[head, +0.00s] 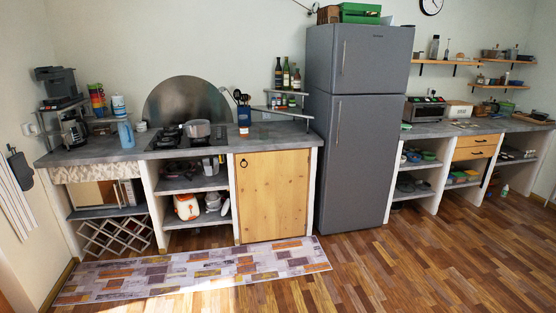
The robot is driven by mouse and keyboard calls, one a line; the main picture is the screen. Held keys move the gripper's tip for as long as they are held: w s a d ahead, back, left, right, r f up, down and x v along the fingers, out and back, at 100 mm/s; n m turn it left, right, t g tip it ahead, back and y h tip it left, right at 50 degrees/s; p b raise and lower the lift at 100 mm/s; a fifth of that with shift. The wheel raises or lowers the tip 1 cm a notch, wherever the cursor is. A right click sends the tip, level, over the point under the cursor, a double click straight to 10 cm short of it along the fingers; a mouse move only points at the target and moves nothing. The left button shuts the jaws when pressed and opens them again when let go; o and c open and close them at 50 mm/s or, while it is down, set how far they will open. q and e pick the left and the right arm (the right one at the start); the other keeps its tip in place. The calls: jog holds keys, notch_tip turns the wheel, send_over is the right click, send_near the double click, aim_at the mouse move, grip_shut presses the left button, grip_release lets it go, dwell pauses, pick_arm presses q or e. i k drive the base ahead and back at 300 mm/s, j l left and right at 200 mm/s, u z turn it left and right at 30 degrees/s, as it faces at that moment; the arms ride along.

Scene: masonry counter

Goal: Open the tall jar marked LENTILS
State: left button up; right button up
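No jar with a readable LENTILS mark shows in the head view. Labels at this distance are too small to read. Several small jars (284,102) stand on the corner shelf beside the fridge, under the bottles. A white container (118,102) stands at the back left of the counter, and a blue jug (126,134) stands in front of it. I cannot tell whether any of these is the lentils jar. Neither of my grippers is in view.
The grey counter (190,155) carries a stove with a pot (197,129) and a utensil holder (244,117). A tall grey fridge (360,130) splits it from the right counter, which holds a toaster oven (424,108). A patterned rug (200,272) lies on the open wooden floor.

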aim_at(243, 127)
jog(key=i, duration=2.55)
jog(key=i+l+u, duration=0.1)
jog(key=i+u, duration=0.15)
jog(key=i, duration=0.35)
jog(key=i+l+u, duration=0.3)
jog(key=i, duration=0.3)
jog(key=i+l+u, duration=0.25)
jog(key=i, duration=0.35)
jog(key=i+l+u, duration=0.25)
jog(key=i+l, duration=0.2)
jog(key=i, duration=0.1)
